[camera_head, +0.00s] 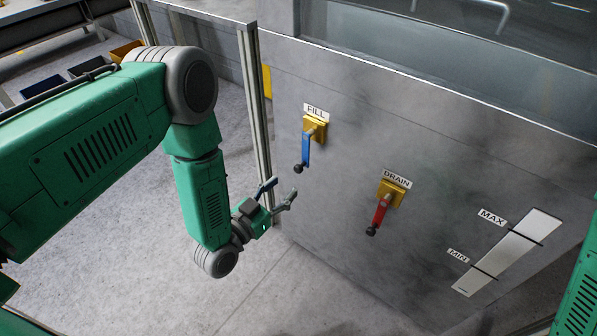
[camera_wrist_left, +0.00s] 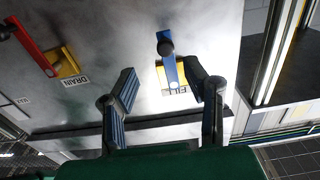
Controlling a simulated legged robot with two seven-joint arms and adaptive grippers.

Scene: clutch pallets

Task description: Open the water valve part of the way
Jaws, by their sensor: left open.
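The FILL valve has a yellow base (camera_head: 315,127) and a blue lever (camera_head: 306,150) hanging straight down to a black knob. It sits on the grey panel under a FILL label. My left gripper (camera_head: 280,191) is open and empty, below and left of the blue lever, apart from it in the head view. In the left wrist view the blue lever (camera_wrist_left: 171,70) shows between and beyond the two fingers (camera_wrist_left: 160,74), with the right finger partly covering the yellow base and label. My right gripper is out of view.
A DRAIN valve with a red lever (camera_head: 381,212) pointing down is to the right on the same panel (camera_head: 345,190). A MIN/MAX level gauge (camera_head: 508,252) is further right. A metal post (camera_head: 254,100) stands left of the panel. Bins (camera_head: 88,67) are at the back left.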

